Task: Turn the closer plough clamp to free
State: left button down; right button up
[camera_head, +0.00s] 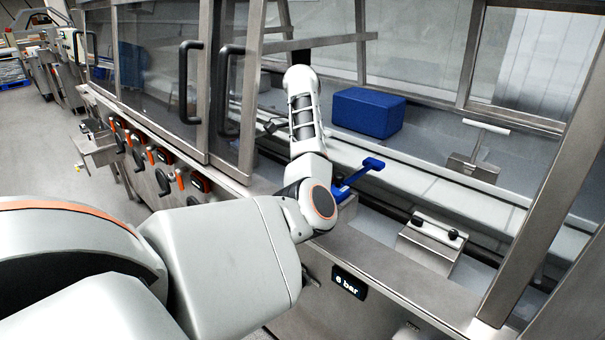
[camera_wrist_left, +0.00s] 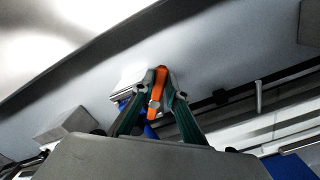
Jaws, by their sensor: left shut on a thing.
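In the left wrist view my left gripper (camera_wrist_left: 161,76) has its two green-sided fingers shut around an orange lever (camera_wrist_left: 157,92), which looks like a clamp handle. Small blue parts (camera_wrist_left: 150,131) show behind and below the fingers. In the head view my left arm reaches through the open front into the machine, and its gripper is hidden behind the arm and door frame. A blue plough-like paddle (camera_head: 372,164) sticks out to the right of my elbow. I cannot tell from the head view which clamp the orange lever belongs to. My right gripper is not in view.
A blue box (camera_head: 367,112) stands behind the pale conveyor (camera_head: 430,184). A steel block with two black knobs (camera_head: 433,238) sits near the front right. Several orange-and-black handles (camera_head: 155,157) line the outer front.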

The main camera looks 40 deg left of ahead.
pick_arm(q)
jog(key=shift+s+d+n+b, duration=0.25)
jog(key=shift+d+n, duration=0.25)
jog(key=shift+n, duration=0.7)
jog(key=shift+s+d+n+b, duration=0.1)
jog(key=shift+d+n+b, duration=0.35)
jog(key=shift+n, duration=0.75)
jog(key=shift+s+d+n+b, duration=0.25)
jog(key=shift+d+n, duration=0.25)
jog(key=shift+n, duration=0.7)
jog(key=c, duration=2)
grip_release()
jog(key=shift+w, duration=0.1)
notch_tip(320, 180, up, 12)
jog(key=shift+f, duration=0.1)
